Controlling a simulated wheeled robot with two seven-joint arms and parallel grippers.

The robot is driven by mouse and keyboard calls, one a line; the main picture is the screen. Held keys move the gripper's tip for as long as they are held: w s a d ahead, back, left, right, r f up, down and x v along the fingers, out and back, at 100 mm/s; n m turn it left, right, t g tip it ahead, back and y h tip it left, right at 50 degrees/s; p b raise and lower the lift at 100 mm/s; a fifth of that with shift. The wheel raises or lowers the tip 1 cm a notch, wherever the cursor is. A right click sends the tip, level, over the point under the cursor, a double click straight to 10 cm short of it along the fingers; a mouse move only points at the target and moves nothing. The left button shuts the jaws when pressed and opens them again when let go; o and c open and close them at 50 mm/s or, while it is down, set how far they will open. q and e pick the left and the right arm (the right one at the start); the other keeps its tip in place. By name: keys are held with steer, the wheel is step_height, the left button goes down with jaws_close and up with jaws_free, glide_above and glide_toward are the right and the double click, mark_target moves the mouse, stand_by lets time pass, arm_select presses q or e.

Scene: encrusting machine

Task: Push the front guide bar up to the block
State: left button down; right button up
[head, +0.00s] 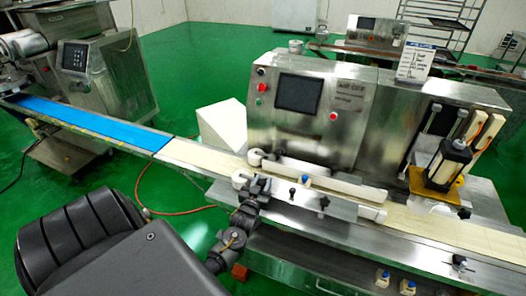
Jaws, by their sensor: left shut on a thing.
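The front guide bar (345,206) is a pale bar along the near edge of the cream conveyor belt. A white roller (239,180) sits at its left end. My left gripper (255,186) is at that left end, shut on what looks like the bar; its fingers hide the exact contact. The back guide bar (330,180) runs along the far side of the belt, apart from the front one, with a white roller (255,157) at its left end. Which part is the block cannot be told for sure. My right gripper is out of view.
The steel machine (310,110) with a dark screen stands behind the belt. A black and gold press unit (448,165) stands at the right. A blue belt (90,122) leads in from the left. Dark knobs (325,202) stand near the front bar.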

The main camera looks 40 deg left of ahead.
arm_select(q)
steer(key=shift+n+g+y, duration=0.3)
steer(key=shift+n+y, duration=0.2)
steer(key=shift+y, duration=0.3)
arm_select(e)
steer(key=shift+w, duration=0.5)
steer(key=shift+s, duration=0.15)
arm_select(q)
steer(key=c, duration=1)
jaws_free()
steer(key=shift+o, duration=0.2)
steer(key=b+v, duration=0.2)
steer(key=v, duration=0.8)
steer(key=shift+s+d, duration=0.25)
steer(key=shift+d, duration=0.15)
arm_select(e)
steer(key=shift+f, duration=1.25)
